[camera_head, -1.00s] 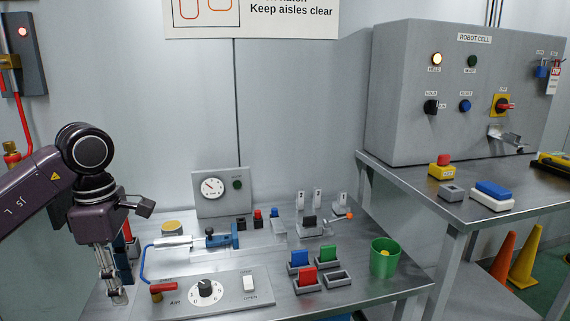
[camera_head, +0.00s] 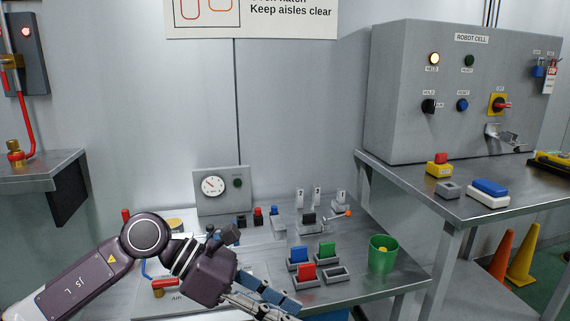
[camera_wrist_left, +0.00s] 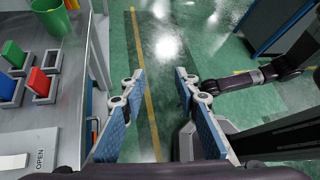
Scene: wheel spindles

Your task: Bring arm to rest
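My left arm comes in from the left in the head view, low over the front of the workbench (camera_head: 385,290). Its gripper (camera_head: 270,300) points right and down, covering much of the panel at the bench front. In the left wrist view my left gripper (camera_wrist_left: 158,85) has its two blue-padded fingers wide apart with nothing between them, above green floor beyond the bench edge. My right gripper is not in the head view. A dark arm link of mine shows at the right of the left wrist view; no right fingers can be made out there.
Coloured blocks in grey holders (camera_head: 304,273) and a green cup (camera_head: 382,254) stand on the bench, right of the gripper. A gauge panel (camera_head: 222,190) stands at the back. A side table (camera_head: 455,205) carries the robot cell box (camera_head: 455,110). A shelf (camera_head: 40,165) is at left.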

